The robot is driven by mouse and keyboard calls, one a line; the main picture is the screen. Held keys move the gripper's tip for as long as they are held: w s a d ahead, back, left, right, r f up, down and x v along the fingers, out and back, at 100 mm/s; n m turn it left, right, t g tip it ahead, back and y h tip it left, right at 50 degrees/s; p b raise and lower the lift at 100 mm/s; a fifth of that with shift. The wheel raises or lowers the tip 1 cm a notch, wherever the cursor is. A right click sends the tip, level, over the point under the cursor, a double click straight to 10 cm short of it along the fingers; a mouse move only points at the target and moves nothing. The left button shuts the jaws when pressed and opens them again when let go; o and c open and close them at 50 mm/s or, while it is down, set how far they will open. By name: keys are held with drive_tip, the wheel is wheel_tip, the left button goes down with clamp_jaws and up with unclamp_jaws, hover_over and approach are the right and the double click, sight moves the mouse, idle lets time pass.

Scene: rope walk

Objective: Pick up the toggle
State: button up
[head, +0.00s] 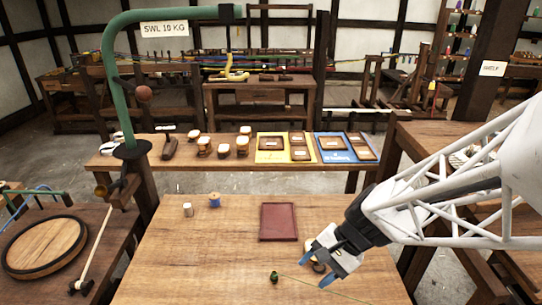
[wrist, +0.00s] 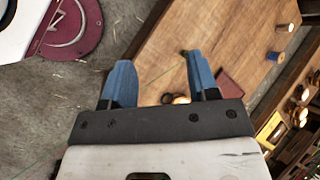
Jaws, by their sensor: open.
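No piece on the bench is plainly recognisable as the toggle. A small brown rounded piece (head: 318,266) lies on the wooden bench by my gripper, partly hidden by it; a brown and pale piece also shows between the fingers in the wrist view (wrist: 180,99). A small dark green piece (head: 274,276) with a thin line running right from it lies left of my gripper. My gripper (head: 320,263) is open and empty, its blue fingers spread above the bench's right part. The fingers also show in the wrist view (wrist: 157,60).
A dark red tray (head: 278,222) lies behind the gripper. A blue spool (head: 214,200) and a pale spool (head: 188,210) stand at the bench's back left. Shallow wooden trays on yellow and blue mats sit on the shelf behind. The bench's left front is clear.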

drive_tip(key=w+a+f+m+t+y, duration=0.1)
drive_tip(key=w+a+f+m+y, duration=0.25)
drive_tip(key=w+f+m, duration=0.45)
drive_tip(key=m+t+y, duration=0.2)
drive_tip(key=m+t, duration=0.3)
drive_tip(key=m, duration=0.2)
approach(277, 274)
drive_tip(key=shift+w+a+f, duration=0.25)
drive_tip(key=shift+a+f, duration=0.15)
drive_tip(key=shift+a, duration=0.1)
drive_tip(key=shift+w+a+f, duration=0.25)
drive_tip(key=shift+a+f, duration=0.1)
drive_tip(key=shift+a, duration=0.1)
drive_tip(key=shift+x, duration=1.3)
drive_tip(key=shift+a+f, duration=0.1)
drive_tip(key=shift+a, duration=0.05)
drive_tip(key=shift+x, duration=2.45)
drive_tip(key=shift+s+f, duration=0.1)
drive_tip(key=c, duration=1)
